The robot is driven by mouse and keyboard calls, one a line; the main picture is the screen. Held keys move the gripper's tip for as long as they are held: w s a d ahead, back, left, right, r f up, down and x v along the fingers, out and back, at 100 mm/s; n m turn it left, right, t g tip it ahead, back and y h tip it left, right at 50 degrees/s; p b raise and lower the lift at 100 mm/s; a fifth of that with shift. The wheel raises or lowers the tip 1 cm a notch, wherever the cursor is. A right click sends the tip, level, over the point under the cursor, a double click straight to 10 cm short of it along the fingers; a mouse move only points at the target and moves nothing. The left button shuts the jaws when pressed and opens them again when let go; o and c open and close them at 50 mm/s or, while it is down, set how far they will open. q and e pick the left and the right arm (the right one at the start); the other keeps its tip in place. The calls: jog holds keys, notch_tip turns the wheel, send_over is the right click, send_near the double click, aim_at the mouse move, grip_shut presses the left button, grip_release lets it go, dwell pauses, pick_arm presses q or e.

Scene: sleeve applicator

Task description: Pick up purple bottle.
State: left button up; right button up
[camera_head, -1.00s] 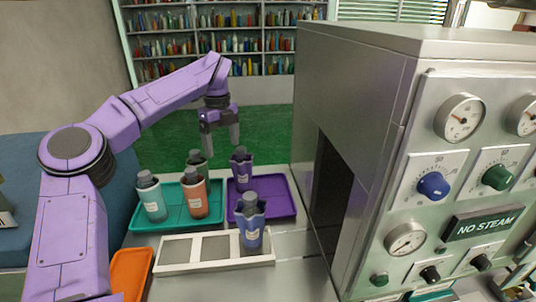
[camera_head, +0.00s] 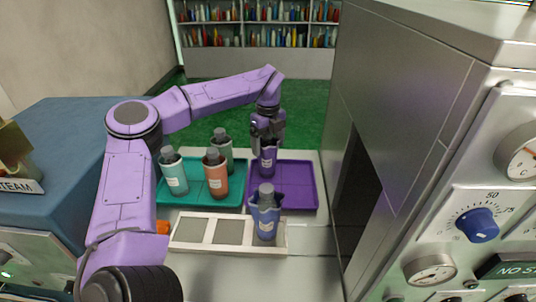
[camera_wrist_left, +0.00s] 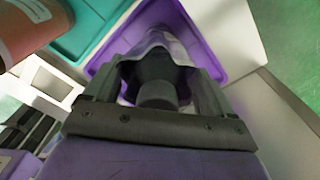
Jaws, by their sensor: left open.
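The purple bottle (camera_head: 267,160) stands in the purple tray (camera_head: 300,190), near its back left. My left gripper (camera_head: 267,138) points down over the bottle's top. In the left wrist view the gripper (camera_wrist_left: 155,85) is open, with one finger on each side of the bottle (camera_wrist_left: 158,45) and its dark grey cap nearest the camera. I cannot tell whether the fingers touch it. The bottle's cap is hidden by the gripper in the head view. My right gripper is not in view.
A blue-purple bottle (camera_head: 265,220) with a grey cap stands in the right end of the white rack (camera_head: 190,245). The teal tray (camera_head: 200,200) holds an orange bottle (camera_head: 215,180) and two greenish bottles. The steel machine (camera_head: 400,130) stands close on the right.

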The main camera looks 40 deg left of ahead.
pick_arm(q)
jog(key=shift+s, duration=0.2)
jog(key=shift+w, duration=0.1)
grip_shut()
